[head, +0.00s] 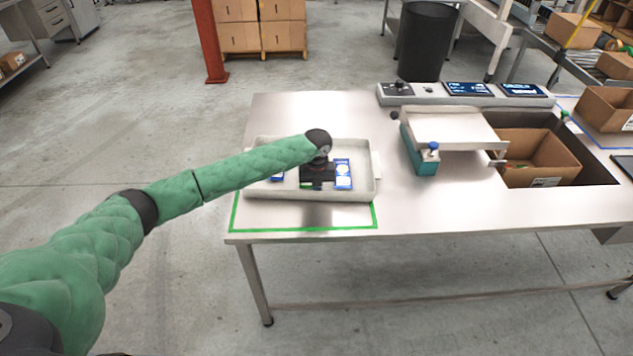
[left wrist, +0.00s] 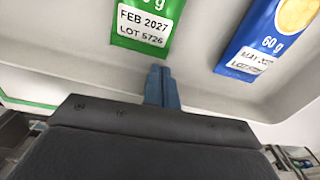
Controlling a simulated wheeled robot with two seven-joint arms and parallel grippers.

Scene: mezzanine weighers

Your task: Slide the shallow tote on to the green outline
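The shallow tote (head: 362,193) is a pale grey tray on the steel table. It covers the back part of the green outline (head: 300,231), whose front strip shows bare before it. My left gripper (head: 318,186) reaches down into the tote from above. In the left wrist view its two blue-grey fingers (left wrist: 161,86) are together, low inside the tote beside its wall (left wrist: 100,88), with nothing seen between them. A blue packet (head: 343,175) and a green packet (left wrist: 146,25) lie in the tote; my gripper partly hides the contents in the head view. My right gripper is out of view.
To the right stand a weigher platform (head: 452,126), a console with screens (head: 467,90) and a cardboard box (head: 540,165) in a recess. A dark bin (head: 426,42) stands behind the table. The table's front edge is close to the outline. Bare tabletop lies behind the tote.

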